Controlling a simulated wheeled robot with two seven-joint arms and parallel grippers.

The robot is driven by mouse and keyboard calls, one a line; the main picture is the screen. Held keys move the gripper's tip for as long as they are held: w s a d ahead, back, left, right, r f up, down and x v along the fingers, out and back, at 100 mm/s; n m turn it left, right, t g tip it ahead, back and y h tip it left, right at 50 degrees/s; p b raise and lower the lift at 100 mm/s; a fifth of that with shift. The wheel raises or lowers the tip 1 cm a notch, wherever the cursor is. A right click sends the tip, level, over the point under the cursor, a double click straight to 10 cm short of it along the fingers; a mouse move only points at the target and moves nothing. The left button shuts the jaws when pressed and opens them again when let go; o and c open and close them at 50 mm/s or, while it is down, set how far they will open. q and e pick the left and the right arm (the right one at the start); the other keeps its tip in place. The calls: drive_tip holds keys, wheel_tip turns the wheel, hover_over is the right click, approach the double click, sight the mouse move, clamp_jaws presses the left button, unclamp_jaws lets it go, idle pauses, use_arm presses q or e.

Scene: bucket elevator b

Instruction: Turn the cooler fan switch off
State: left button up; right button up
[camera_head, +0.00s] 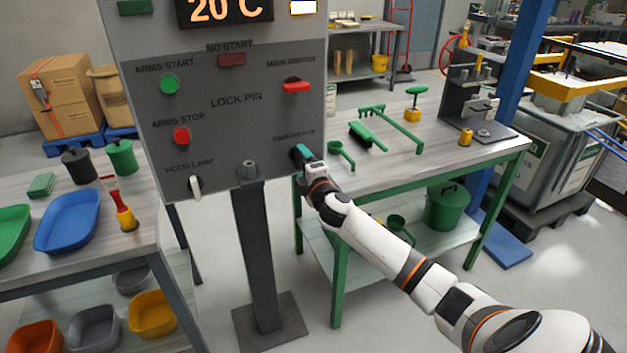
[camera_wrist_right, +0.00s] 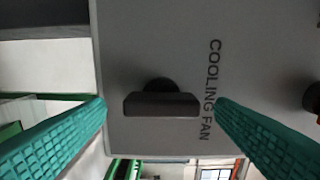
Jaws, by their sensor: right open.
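The cooling fan switch is a dark knob with a bar handle (camera_wrist_right: 162,103), on a grey panel beside the label COOLING FAN (camera_wrist_right: 214,90) in the right wrist view. Its bar lies across the picture, at right angles to the line of lettering. My right gripper (camera_wrist_right: 162,118) is open, with a teal finger on each side of the bar and gaps between. In the head view my right gripper (camera_head: 302,153) is at the lower right of the control panel (camera_head: 236,120), largely hiding the switch. My left gripper is not in view.
The panel also carries a green button (camera_head: 169,85), a red button (camera_head: 181,135), a red isolator handle (camera_head: 297,86) and a pale hood lamp switch (camera_head: 196,187). A workbench with green tools (camera_head: 455,150) stands right behind my arm. Another table with trays (camera_head: 67,220) is at left.

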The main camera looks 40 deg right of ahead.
drive_tip(key=b+v, duration=0.1)
drive_tip(key=v, duration=0.8)
drive_tip(key=shift+s, duration=0.4)
drive_tip(key=shift+a, duration=0.1)
wheel_tip(320, 180, down, 19)
drive_tip(key=s+d+m+g, duration=0.1)
drive_tip(key=s+m+g, duration=0.2)
drive_tip(key=g, duration=0.1)
drive_tip(key=s+a+f+m+g, duration=0.1)
drive_tip(key=s+f+g, duration=0.1)
drive_tip(key=s+f, duration=0.35)
drive_tip(key=s+a+f+m+g+y, duration=0.1)
drive_tip(key=s+f+m+g, duration=0.15)
drive_tip(key=f, duration=0.65)
drive_tip(key=s+a+f+m+g, duration=0.1)
drive_tip(key=s+f, duration=0.3)
drive_tip(key=f, duration=0.4)
drive_tip(key=s+a+f+m+g+y, duration=0.1)
drive_tip(key=s+a+f, duration=0.3)
drive_tip(key=s, duration=0.7)
drive_tip(key=s+a+f+m+g+y, duration=0.1)
drive_tip(key=s+a+f+m+g, duration=0.1)
drive_tip(key=s+a+f, duration=0.3)
drive_tip(key=s+a+f+m+g+y, duration=0.1)
drive_tip(key=s+a+f+g, duration=0.3)
drive_tip(key=s+f, duration=0.6)
drive_tip(key=s+a+m, duration=0.1)
drive_tip(key=s, duration=0.7)
drive_tip(key=shift+s+a, duration=0.25)
drive_tip(key=shift+s, duration=0.05)
